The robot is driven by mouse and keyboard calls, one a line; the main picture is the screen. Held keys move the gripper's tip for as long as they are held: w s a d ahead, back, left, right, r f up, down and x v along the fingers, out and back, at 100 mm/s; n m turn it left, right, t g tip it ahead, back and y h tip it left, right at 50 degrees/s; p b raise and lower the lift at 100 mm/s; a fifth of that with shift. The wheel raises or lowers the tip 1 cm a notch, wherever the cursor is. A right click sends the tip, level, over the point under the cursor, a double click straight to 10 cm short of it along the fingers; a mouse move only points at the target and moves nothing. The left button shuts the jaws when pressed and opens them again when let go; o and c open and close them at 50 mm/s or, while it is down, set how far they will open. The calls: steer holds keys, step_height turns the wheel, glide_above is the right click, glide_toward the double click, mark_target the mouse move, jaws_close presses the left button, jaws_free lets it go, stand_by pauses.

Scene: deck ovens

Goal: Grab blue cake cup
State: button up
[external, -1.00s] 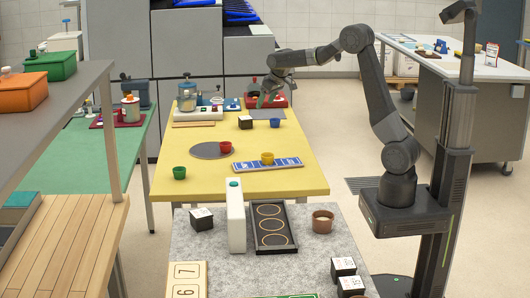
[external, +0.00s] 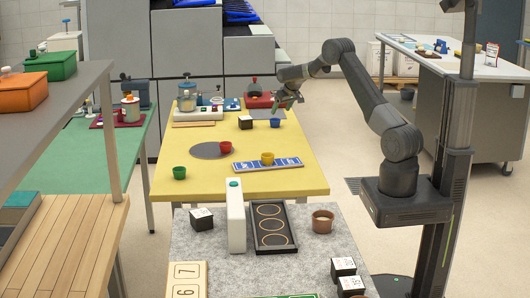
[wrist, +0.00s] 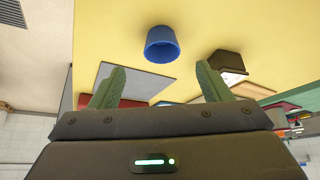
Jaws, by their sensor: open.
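The blue cake cup (external: 275,122) stands on the far right part of the yellow table (external: 225,182). In the wrist view the blue cup (wrist: 162,46) is beyond the fingertips, roughly centred between them. My gripper (external: 288,101) is open and empty, a little above and beyond the cup in the external view. In the wrist view its two green fingers (wrist: 158,74) are spread apart and do not touch the cup.
A black block (external: 245,123) stands just left of the cup. A red box (external: 259,99) is behind.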

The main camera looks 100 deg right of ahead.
mark_target(275, 120)
steer(key=shift+p+x, duration=1.1)
steer(key=shift+x, duration=3.2)
steer(key=shift+w, duration=0.2)
steer(key=shift+r, duration=0.1)
steer(key=shift+c, duration=0.2)
steer(key=c, duration=0.9)
